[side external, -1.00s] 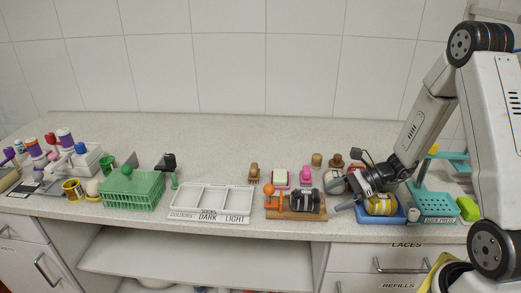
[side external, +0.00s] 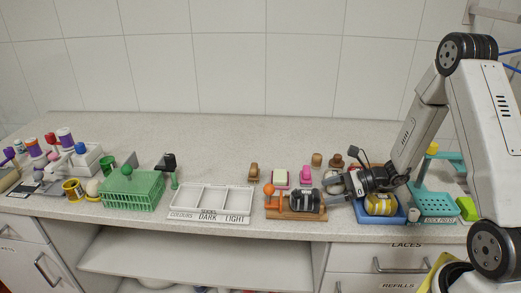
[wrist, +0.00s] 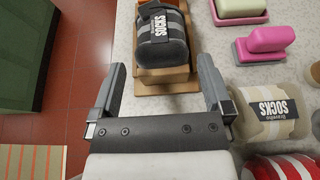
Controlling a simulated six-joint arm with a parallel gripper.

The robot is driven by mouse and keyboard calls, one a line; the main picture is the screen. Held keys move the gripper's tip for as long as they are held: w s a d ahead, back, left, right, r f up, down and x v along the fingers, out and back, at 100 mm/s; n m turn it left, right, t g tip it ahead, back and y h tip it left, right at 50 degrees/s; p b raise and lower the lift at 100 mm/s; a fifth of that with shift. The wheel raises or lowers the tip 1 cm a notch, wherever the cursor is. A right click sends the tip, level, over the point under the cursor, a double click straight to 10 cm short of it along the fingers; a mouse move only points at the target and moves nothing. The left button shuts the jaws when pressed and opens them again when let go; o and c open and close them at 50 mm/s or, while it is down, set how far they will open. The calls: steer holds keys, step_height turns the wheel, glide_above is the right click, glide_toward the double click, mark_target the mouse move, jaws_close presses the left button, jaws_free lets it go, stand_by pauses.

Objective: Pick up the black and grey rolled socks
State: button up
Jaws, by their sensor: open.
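The black and grey rolled socks (side external: 306,200) lie on a wooden board (side external: 290,215) at the right of the counter. In the wrist view the socks (wrist: 161,38), with a dark "SOCKS" label, lie straight ahead of my gripper (wrist: 161,66). The wooden board (wrist: 165,86) shows beneath them. My gripper (side external: 331,188) is open and empty, its fingers spread wider than the socks. In the side view its fingertips point left, just to the right of the socks. The fingers seem apart from the socks.
Beige striped socks (wrist: 268,108) and red and white socks (wrist: 285,168) lie right of my gripper in the wrist view. A blue tray (side external: 366,217) holds yellow socks (side external: 380,204) under my wrist. A pink brush (wrist: 264,42) lies near. A white sorting tray (side external: 210,214) stands left.

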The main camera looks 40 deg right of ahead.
mark_target(314, 194)
steer(key=shift+x, duration=2.6)
steer(key=shift+f, duration=0.1)
steer(key=c, duration=1.1)
step_height(314, 194, up, 18)
steer(key=shift+r, duration=0.1)
